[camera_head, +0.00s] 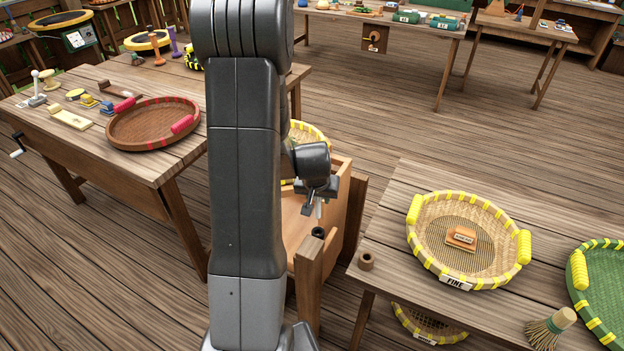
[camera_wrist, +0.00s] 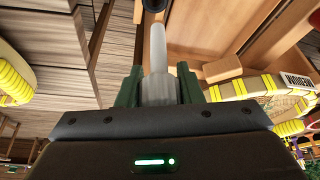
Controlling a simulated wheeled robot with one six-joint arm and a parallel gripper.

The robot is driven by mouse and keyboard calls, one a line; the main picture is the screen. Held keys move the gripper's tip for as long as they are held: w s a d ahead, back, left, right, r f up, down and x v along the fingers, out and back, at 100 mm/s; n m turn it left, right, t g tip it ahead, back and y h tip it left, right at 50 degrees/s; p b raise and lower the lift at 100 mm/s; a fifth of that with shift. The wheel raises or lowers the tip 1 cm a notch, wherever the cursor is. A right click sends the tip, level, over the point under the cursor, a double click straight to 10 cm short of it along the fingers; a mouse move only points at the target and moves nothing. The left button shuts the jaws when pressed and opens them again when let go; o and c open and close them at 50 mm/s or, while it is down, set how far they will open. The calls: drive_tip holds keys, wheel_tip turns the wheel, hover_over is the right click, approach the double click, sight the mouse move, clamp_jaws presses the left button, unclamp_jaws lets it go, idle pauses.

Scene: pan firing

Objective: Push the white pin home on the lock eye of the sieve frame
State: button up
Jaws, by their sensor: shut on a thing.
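The white pin (camera_head: 319,211) points down from my gripper (camera_head: 314,190). In the wrist view the pin (camera_wrist: 158,48) stands out between the green fingers of my gripper (camera_wrist: 160,88), which is shut on its thicker grey end. The dark round lock eye (camera_head: 318,232) is on top of a wooden post of the sieve frame (camera_head: 308,278). Part of the lock eye (camera_wrist: 178,14) shows at the top of the wrist view. My arm hides the frame's left side.
A yellow-trimmed sieve marked FINE (camera_head: 440,265) lies on the right table (camera_head: 400,230), with a small wooden ring (camera_head: 366,261) near its edge. A brush (camera_head: 550,328) is at the front right. The left table (camera_head: 120,170) holds a red-trimmed brown tray (camera_head: 150,105).

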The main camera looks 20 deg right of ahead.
sight(318, 214)
drive_tip(key=shift+s+r, duration=0.1)
drive_tip(key=shift+s, duration=0.15)
drive_tip(key=shift+w+b, duration=0.1)
drive_tip(key=shift+b, duration=0.45)
wheel_tip(318, 214, down, 5)
drive_tip(key=b, duration=0.5)
wheel_tip(318, 214, down, 7)
drive_tip(key=b, duration=0.7)
idle(2.0)
drive_tip(key=shift+r+p, duration=0.3)
drive_tip(key=shift+r, duration=0.1)
drive_tip(key=shift+r+p, duration=1.85)
drive_tip(key=shift+r, duration=1.1)
drive_tip(key=shift+f+b, duration=1.45)
drive_tip(key=shift+f, duration=0.05)
